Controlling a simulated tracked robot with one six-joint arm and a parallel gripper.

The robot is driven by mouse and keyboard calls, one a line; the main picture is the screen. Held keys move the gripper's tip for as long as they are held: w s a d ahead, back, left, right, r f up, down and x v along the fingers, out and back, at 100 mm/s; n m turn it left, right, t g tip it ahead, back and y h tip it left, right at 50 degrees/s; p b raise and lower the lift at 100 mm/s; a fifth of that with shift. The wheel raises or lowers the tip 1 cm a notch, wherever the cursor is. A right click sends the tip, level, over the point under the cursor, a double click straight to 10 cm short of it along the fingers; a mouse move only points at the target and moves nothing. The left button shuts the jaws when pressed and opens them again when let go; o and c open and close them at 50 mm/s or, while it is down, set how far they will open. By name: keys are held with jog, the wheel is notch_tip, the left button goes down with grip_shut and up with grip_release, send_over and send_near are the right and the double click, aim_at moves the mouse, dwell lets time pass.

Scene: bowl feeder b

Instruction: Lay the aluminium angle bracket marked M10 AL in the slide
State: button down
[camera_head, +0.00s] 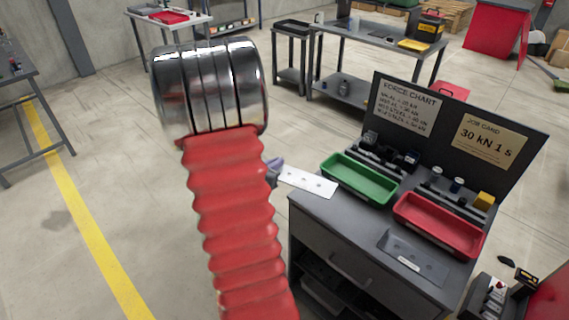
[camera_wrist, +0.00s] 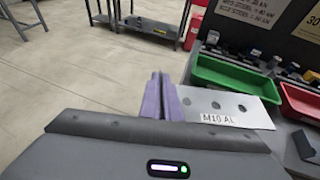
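The aluminium angle bracket (camera_wrist: 230,105) is a pale plate with round holes and a label reading M10 AL in the wrist view. In the head view the bracket (camera_head: 308,182) sticks out to the right beside the bench's left corner, above its top. My gripper (camera_wrist: 164,97) has purple fingers closed at the bracket's left end. In the head view my gripper (camera_head: 273,170) is partly hidden by my arm. A dark grey plate-like piece (camera_head: 414,257) with small holes lies on the bench front; I cannot tell whether it is the slide.
The grey bench (camera_head: 335,225) carries a green tray (camera_head: 360,180) and a red tray (camera_head: 437,224). Behind them stand small parts and a dark board with a force chart (camera_head: 405,107) and a job card (camera_head: 486,143) reading 30 kN 1 s. Open floor lies left.

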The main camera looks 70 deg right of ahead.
jog(key=w+a+n+t+y, duration=0.2)
jog(key=w+a+n+t, duration=0.65)
jog(key=w+a, duration=1.55)
jog(key=w+a+f+n+t+y, duration=0.1)
jog(key=w+a+n+t+y, duration=0.2)
jog(key=a, duration=1.1)
jog(key=w+a+n+t+y, duration=0.3)
jog(key=w+a, duration=0.3)
jog(key=a, duration=0.8)
jog(key=shift+w+a+f+n+y, duration=0.15)
jog(key=shift+a+f+n+y, duration=0.2)
jog(key=shift+n+y, duration=0.45)
